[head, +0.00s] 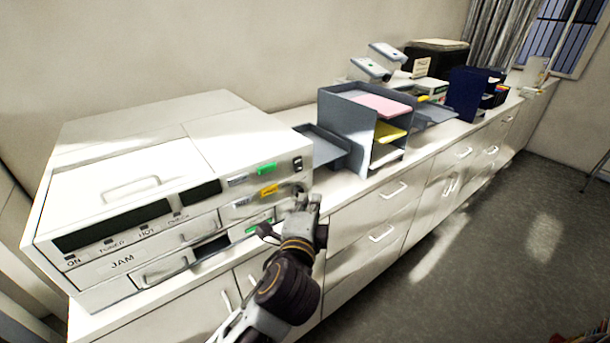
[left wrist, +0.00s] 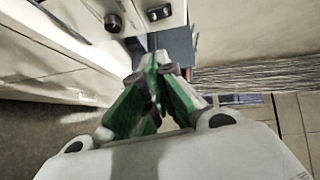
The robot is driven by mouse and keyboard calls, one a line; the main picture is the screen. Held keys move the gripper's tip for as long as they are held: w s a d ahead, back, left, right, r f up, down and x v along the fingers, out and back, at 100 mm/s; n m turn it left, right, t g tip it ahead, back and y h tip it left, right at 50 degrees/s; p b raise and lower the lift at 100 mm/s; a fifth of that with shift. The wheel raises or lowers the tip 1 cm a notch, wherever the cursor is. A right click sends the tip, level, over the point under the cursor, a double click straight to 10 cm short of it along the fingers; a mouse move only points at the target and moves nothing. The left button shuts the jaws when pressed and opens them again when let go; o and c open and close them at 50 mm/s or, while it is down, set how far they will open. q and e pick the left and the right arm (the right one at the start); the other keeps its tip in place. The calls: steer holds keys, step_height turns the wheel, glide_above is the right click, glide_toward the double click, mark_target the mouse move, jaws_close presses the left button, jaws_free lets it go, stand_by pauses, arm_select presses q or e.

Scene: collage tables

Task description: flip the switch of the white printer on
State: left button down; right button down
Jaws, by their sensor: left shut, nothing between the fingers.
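The white printer (head: 130,185) stands on the counter at the left in the head view. Its black switch (head: 298,163) is at the upper right of its front face, above a round knob (head: 300,187). The switch also shows in the left wrist view (left wrist: 158,13), with the knob (left wrist: 113,22) to its left. My left gripper (head: 303,199) is shut and empty, just in front of the right end of the printer and below the switch. Its fingertips (left wrist: 155,66) meet in the left wrist view and look apart from the switch. I cannot tell the switch's position. My right gripper is not in view.
A grey paper organizer (head: 346,125) with pink and yellow sheets stands right of the printer. White drawers (head: 380,205) line the front.

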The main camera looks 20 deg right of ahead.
mark_target(298, 165)
arm_select(q)
steer(key=shift+w, duration=0.15)
steer(key=p+x, duration=0.1)
steer(key=x, duration=0.3)
steer(key=a+p+x, duration=0.1)
steer(key=x, duration=0.3)
steer(key=w+a+p+x, duration=0.1)
steer(key=x, duration=0.3)
steer(key=shift+w+f, duration=0.15)
steer(key=shift+w, duration=0.2)
stand_by(0.6)
